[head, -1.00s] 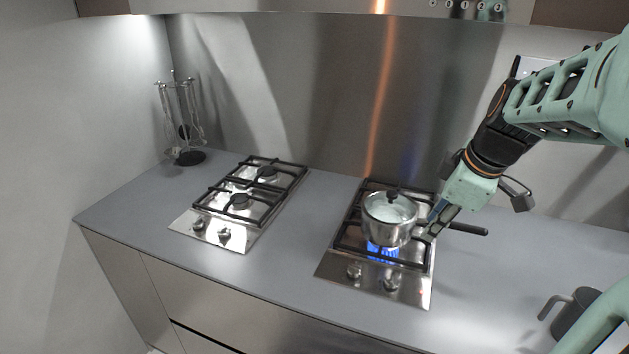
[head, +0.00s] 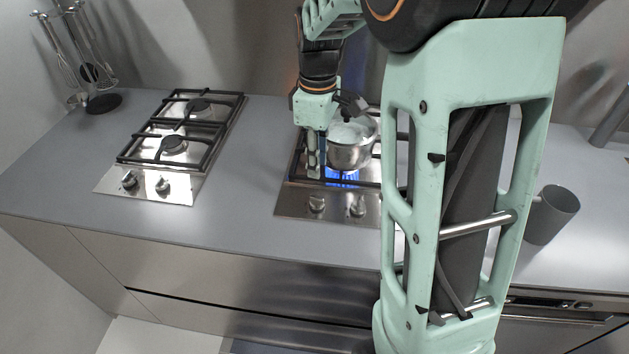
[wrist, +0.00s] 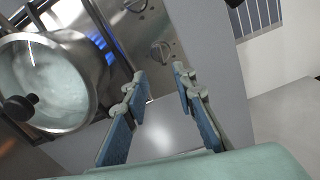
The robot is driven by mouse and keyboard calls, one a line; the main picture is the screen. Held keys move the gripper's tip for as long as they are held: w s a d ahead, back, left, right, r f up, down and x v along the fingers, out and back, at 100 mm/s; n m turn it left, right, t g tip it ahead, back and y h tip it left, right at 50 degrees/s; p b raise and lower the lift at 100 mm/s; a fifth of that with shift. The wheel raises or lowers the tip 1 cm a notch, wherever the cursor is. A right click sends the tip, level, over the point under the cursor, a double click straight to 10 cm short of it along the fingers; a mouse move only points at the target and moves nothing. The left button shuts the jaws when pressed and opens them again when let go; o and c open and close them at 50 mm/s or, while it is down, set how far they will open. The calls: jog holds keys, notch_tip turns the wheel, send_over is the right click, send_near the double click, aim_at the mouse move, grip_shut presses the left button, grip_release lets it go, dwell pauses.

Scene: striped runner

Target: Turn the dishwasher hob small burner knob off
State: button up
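The right hob (head: 290,205) has two knobs on its front panel, a left knob (head: 317,203) and a right knob (head: 358,206). A blue flame (head: 343,177) burns at its front burner under a steel pot (head: 349,155). My gripper (head: 313,172) is just left of the pot, above the hob, pointing down. In the wrist view my gripper (wrist: 160,75) is open and empty. One knob (wrist: 161,52) shows just beyond the fingertips, apart from them, and another knob (wrist: 135,4) is at the top edge. Which knob is the small burner's I cannot tell.
A second hob (head: 150,185) with two knobs and no flame stands to the left. A utensil stand (head: 103,103) is at the back left corner. A grey mug (head: 553,214) stands at the right. The counter between the hobs is clear. My arm hides the right hob's right side.

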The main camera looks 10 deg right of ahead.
aim_at(317, 197)
notch_tip(317, 197, down, 10)
jog(key=shift+s+f, duration=0.1)
jog(key=shift+c, duration=0.5)
